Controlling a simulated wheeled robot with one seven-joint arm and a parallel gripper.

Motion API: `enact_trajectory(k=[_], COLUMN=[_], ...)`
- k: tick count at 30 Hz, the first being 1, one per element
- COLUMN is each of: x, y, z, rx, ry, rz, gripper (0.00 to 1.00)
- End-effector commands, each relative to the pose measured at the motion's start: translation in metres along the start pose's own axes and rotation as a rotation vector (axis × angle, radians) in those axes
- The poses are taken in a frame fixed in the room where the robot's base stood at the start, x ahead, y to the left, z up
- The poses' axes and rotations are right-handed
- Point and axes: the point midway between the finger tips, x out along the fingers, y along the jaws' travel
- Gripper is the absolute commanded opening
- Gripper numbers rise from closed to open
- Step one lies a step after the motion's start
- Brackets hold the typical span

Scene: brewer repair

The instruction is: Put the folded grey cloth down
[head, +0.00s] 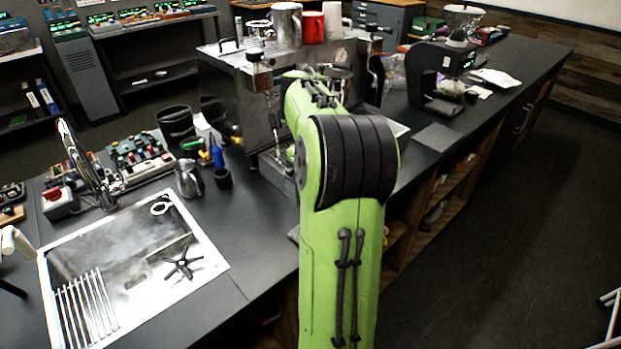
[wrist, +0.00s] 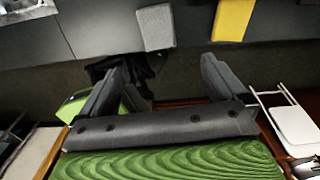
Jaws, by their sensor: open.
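In the wrist view a light grey, block-like piece (wrist: 155,27), which looks like the folded grey cloth, lies at the edge of a dark grey surface. My gripper (wrist: 165,82) is open, its two dark fingers wide apart with nothing between them. The grey piece is beyond the fingertips, apart from them in the picture. In the head view my green arm hides my gripper, and I cannot pick out the cloth there for certain.
A yellow piece (wrist: 232,18) lies to the right of the grey one. In the head view the brewer (head: 240,85) stands behind my arm. A sink (head: 130,270) is at the left.

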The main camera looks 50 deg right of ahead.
Motion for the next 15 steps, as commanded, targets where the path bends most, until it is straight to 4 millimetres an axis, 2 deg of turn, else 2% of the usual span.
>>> enact_trajectory(k=[5,8,11,12,14,15], x=[-0.003,-0.014,-0.036,-0.044,-0.053,-0.056], y=[0.001,0.023,0.082,0.111,0.151,0.175], z=[0.0,0.004,0.006,0.001,-0.012,-0.023], rx=[-0.006,-0.179,-0.671,-0.925,-1.308,-1.561], ry=[0.0,-0.001,0.0,0.003,0.005,0.006], rz=[0.0,-0.039,-0.136,-0.182,-0.254,-0.302], gripper=[0.98,0.98,0.98,0.98,0.98,0.98])
